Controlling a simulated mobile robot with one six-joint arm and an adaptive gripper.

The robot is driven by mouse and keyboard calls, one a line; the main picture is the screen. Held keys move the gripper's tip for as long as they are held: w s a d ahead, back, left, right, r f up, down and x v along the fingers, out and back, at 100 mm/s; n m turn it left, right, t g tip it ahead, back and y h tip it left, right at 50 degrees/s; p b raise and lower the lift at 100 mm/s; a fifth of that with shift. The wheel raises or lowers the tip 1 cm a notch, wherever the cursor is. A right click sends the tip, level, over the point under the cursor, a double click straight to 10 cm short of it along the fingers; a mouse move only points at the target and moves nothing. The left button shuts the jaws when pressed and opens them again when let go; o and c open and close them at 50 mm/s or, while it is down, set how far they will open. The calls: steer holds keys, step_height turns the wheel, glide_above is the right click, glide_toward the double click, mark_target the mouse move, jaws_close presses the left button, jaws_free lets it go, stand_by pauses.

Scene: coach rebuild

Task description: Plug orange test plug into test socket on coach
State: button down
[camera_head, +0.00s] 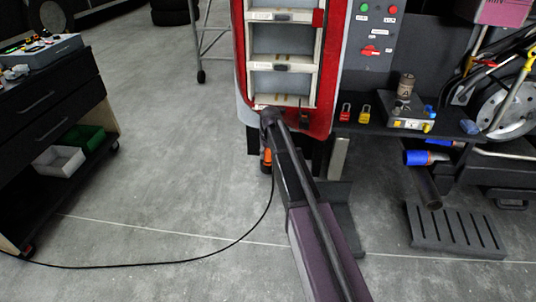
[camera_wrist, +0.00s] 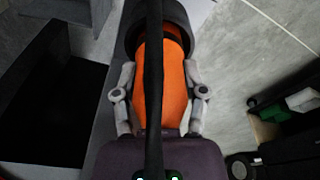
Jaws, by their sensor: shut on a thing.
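The orange test plug (camera_head: 266,160) shows beside my arm, below the red-edged coach panel (camera_head: 327,100), with its black cable (camera_head: 252,225) hanging to the floor. In the wrist view the plug (camera_wrist: 173,100) lies between the grey fingers of my gripper (camera_wrist: 160,95), which is shut on it. The cable runs down the middle of that view across the plug. A dark round collar (camera_wrist: 182,14) surrounds the plug's far end; I cannot tell whether it is part of the plug or the socket. The test socket cannot be made out. In the head view my arm hides the gripper.
The cable runs along the floor to a black drawer cart (camera_head: 50,105) at left, with white and green bins (camera_head: 84,139). At right are a bench with red and yellow padlocks (camera_head: 365,114), a wheel (camera_head: 512,105) and a slotted black block (camera_head: 452,230).

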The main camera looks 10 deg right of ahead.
steer(key=shift+f, duration=0.25)
steer(key=shift+c, duration=2.1)
jaws_free()
steer(key=shift+r, duration=0.15)
steer(key=shift+s+d+r+p, duration=0.1)
steer(key=shift+s+r+p, duration=0.15)
steer(key=shift+r+p, duration=1.55)
steer(key=shift+s+a+r+p, duration=0.1)
steer(key=shift+s+r+p, duration=0.1)
steer(key=shift+r+p, duration=1.6)
steer(key=shift+s+d+r+p, duration=0.1)
steer(key=shift+s+r+p, duration=0.15)
steer(key=shift+r+p, duration=1.5)
steer(key=s+m+g, duration=0.1)
steer(key=s+m, duration=0.1)
steer(key=s, duration=2.6)
step_height(320, 180, up, 15)
steer(key=p, duration=1.5)
steer(key=shift+r, duration=0.15)
